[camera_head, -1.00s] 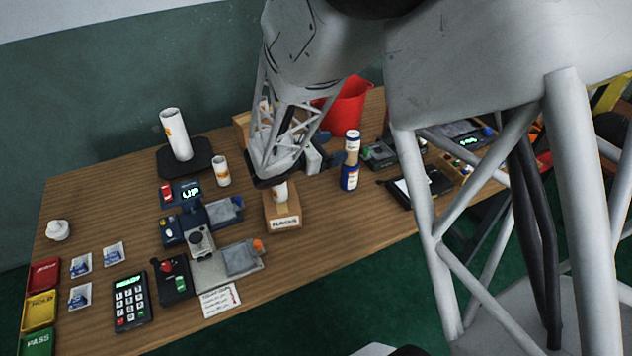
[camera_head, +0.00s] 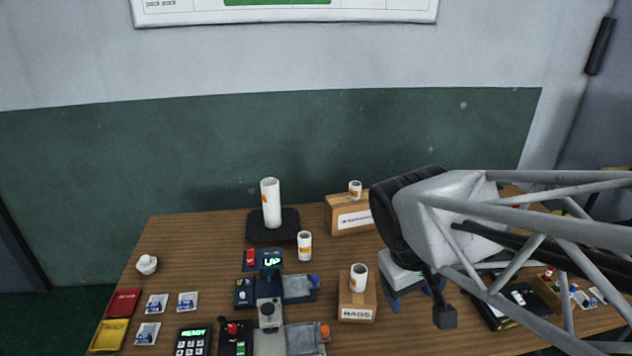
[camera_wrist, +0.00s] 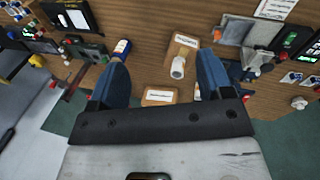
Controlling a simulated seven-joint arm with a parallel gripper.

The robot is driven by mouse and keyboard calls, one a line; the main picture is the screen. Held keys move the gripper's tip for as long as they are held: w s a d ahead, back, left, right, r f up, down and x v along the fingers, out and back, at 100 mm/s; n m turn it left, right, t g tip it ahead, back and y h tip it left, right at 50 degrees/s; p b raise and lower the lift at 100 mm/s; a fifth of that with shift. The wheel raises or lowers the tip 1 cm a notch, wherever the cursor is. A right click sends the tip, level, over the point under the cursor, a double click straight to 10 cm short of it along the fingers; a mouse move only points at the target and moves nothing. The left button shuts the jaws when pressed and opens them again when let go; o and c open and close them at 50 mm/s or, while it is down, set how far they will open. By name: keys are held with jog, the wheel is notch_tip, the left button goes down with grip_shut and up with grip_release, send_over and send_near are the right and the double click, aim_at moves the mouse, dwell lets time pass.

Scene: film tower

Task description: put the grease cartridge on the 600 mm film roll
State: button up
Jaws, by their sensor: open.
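My gripper (camera_wrist: 162,62) is open and empty, with its blue fingers spread above the table in the wrist view. A blue-and-white cylinder, apparently the grease cartridge (camera_wrist: 122,46), shows beside the left finger, partly hidden by it; my arm hides it in the head view. A tall white film roll (camera_head: 271,204) stands upright on a black base. Shorter white rolls stand on the table (camera_head: 305,246), on the front box (camera_head: 358,278) and on the back box (camera_head: 355,188). I cannot read which roll is 600 mm.
The front cardboard box (camera_head: 357,312) shows between my fingers in the wrist view. The back box (camera_head: 348,220) stands near the wall. A sealing device (camera_head: 268,313), keypad (camera_head: 192,342) and coloured trays (camera_head: 122,303) fill the front left. Bare table lies left of the black base.

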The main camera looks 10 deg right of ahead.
jog(key=s+a+r+m+y, duration=0.1)
jog(key=s+a+r+m+t+y, duration=0.1)
jog(key=a, duration=0.1)
jog(key=shift+s+a+r+t, duration=0.15)
jog(key=shift+s+a+t, duration=0.05)
jog(key=shift+s+t, duration=0.1)
